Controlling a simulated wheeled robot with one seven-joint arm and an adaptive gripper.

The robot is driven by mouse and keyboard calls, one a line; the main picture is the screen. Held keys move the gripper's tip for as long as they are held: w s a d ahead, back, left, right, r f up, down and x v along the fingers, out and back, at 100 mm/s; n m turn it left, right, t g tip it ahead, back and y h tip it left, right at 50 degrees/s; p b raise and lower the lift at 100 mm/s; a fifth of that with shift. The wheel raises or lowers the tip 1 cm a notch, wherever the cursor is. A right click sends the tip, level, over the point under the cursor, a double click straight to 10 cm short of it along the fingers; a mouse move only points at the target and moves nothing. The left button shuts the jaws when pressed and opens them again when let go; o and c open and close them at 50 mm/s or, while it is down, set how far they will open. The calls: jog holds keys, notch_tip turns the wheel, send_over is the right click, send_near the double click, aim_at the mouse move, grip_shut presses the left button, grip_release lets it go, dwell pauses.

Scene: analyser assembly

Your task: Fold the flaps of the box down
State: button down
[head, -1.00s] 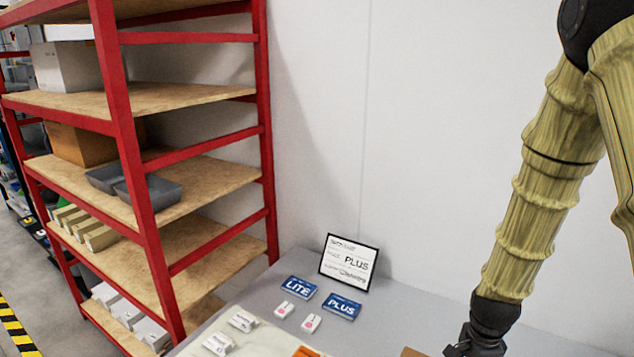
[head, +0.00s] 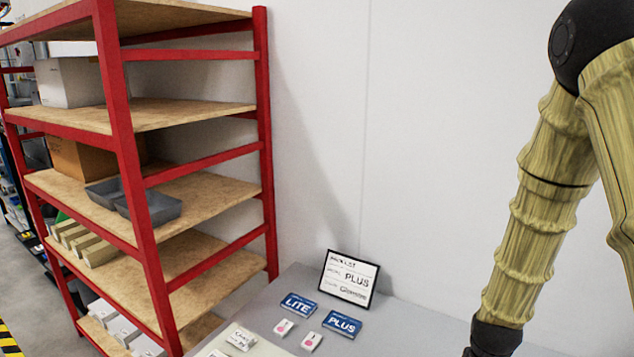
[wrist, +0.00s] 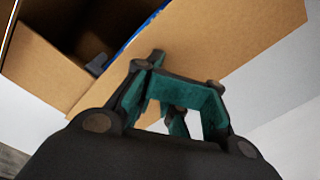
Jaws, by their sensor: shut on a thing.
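In the wrist view a brown cardboard box (wrist: 48,72) is open at the upper left, its dark inside partly visible. A wide cardboard flap (wrist: 215,42) extends from it to the upper right. My gripper (wrist: 172,100), with green-padded fingers, is at the flap's lower edge and shut on it. A strip of blue and a small grey piece show inside the box. The gripper's fingertips partly hide the flap edge. In the head view neither the box nor the gripper's fingers show; only my arm is there at the right.
In the head view a grey table (head: 405,318) stands against the white wall. It holds a framed sign (head: 348,278), a blue LITE card (head: 298,305), a blue PLUS card (head: 342,323) and small white items. A red shelf rack (head: 140,190) with boxes and grey bins stands at the left.

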dwell(0.3)
notch_tip(320, 180, up, 8)
jog(key=p, duration=0.6)
jog(key=shift+f+p, duration=0.2)
jog(key=shift+p, duration=0.15)
